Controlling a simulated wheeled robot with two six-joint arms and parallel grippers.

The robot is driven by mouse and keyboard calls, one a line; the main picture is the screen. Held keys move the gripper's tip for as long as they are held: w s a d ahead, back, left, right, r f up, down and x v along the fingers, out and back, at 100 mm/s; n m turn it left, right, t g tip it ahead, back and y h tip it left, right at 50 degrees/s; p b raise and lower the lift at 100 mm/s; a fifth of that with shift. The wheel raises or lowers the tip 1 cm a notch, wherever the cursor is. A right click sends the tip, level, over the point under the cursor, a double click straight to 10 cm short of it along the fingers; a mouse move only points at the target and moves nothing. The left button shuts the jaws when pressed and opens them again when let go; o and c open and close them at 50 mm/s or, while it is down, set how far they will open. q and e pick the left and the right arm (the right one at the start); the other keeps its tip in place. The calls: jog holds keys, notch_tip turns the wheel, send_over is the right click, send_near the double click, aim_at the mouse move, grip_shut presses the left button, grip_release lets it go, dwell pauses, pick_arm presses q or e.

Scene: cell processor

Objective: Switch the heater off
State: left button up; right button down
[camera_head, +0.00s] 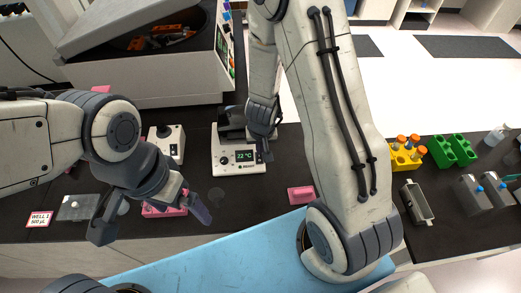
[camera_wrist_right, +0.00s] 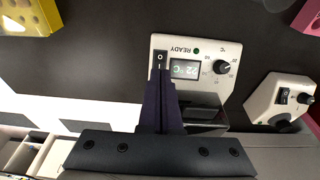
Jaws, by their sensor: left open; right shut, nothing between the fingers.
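The heater (camera_head: 222,165) is a white unit on the dark bench, with a lit display reading 22 °C. In the right wrist view the heater (camera_wrist_right: 213,84) appears upside down, with a READY label, a green light, a black dial (camera_wrist_right: 222,67) and a black rocker switch (camera_wrist_right: 160,60) marked I and O. My right gripper (camera_head: 266,156) is shut and empty at the heater's right side. In the wrist view its fingertips (camera_wrist_right: 160,74) are at the switch's lower end; I cannot tell whether they touch. My left gripper (camera_head: 150,226) is open at the bench's front left.
A second white device (camera_head: 167,143) with a black knob stands left of the heater. A pink block (camera_head: 301,194) lies to its right. Yellow (camera_head: 402,160) and green (camera_head: 453,150) racks stand farther right. A large white machine (camera_head: 135,80) with an open lid is behind.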

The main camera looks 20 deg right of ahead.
aim_at(260, 162)
jog(key=b+x, duration=0.4)
jog(key=x, duration=0.4)
jog(key=shift+b, duration=0.3)
